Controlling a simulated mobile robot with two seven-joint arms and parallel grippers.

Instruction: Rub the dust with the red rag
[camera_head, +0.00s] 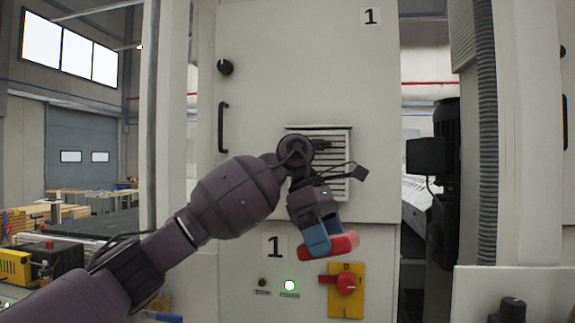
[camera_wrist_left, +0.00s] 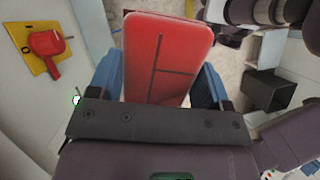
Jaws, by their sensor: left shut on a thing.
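The red rag (camera_head: 346,243) is a red, block-like piece held between the blue fingers of my left gripper (camera_head: 325,240). In the left wrist view the rag (camera_wrist_left: 168,48) fills the space between both fingers, its broad red face marked with dark lines. The rag appears apart from the cabinet face. I cannot make out any dust; my arm covers part of the panel. My right gripper is not in view.
The pale cabinet (camera_head: 300,70) bears a vent grille (camera_head: 338,186), a black handle (camera_head: 222,127) and a red rotary switch (camera_head: 346,284) on a yellow plate. A dark motor (camera_head: 447,150) stands at the right.

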